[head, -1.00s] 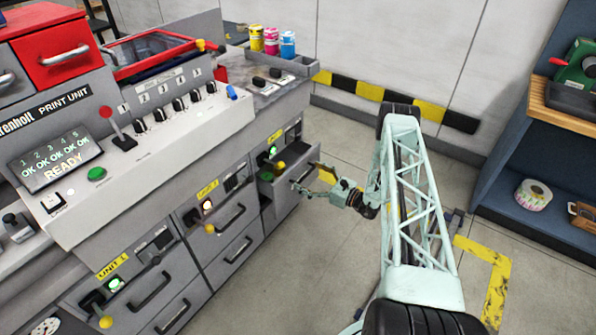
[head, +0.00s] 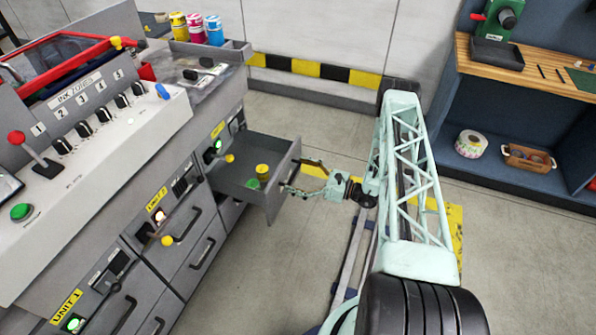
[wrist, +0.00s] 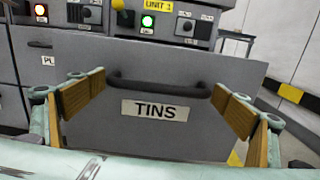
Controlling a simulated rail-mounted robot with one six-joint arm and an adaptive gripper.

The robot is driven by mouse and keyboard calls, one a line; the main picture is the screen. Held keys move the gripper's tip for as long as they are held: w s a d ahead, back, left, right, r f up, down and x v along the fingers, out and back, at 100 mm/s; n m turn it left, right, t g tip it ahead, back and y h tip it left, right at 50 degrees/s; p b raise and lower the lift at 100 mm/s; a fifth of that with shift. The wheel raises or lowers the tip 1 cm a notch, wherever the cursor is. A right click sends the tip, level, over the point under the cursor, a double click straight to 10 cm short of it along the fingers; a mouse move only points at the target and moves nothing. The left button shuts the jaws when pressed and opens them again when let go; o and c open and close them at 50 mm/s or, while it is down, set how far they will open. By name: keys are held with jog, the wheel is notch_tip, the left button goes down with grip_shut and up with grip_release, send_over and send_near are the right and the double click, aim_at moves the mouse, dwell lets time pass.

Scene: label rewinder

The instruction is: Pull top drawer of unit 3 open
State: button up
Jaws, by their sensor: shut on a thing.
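The top drawer (head: 238,186) of unit 3 stands well out from the grey cabinet, under the yellow unit label (head: 217,129). A yellow tin (head: 262,171) and a green item (head: 253,183) show inside it. In the wrist view the drawer front (wrist: 60,75) carries a white TINS label (wrist: 155,110) and a dark bar handle (wrist: 160,86). My gripper (head: 289,188) is at the drawer front, shut on the handle. In the wrist view its wood-coloured finger pads (wrist: 160,97) flank the handle; the exact contact is hard to see.
Unit 2's drawers (head: 185,228) are shut, with a yellow-knobbed lever (head: 167,240) beside them. Ink tins (head: 196,28) stand on top of the machine.

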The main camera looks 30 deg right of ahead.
jog(key=shift+s+d, duration=0.1)
jog(key=shift+s, duration=0.05)
jog(key=o, duration=0.9)
jog(key=shift+s+d, duration=0.1)
jog(key=shift+v, duration=5.85)
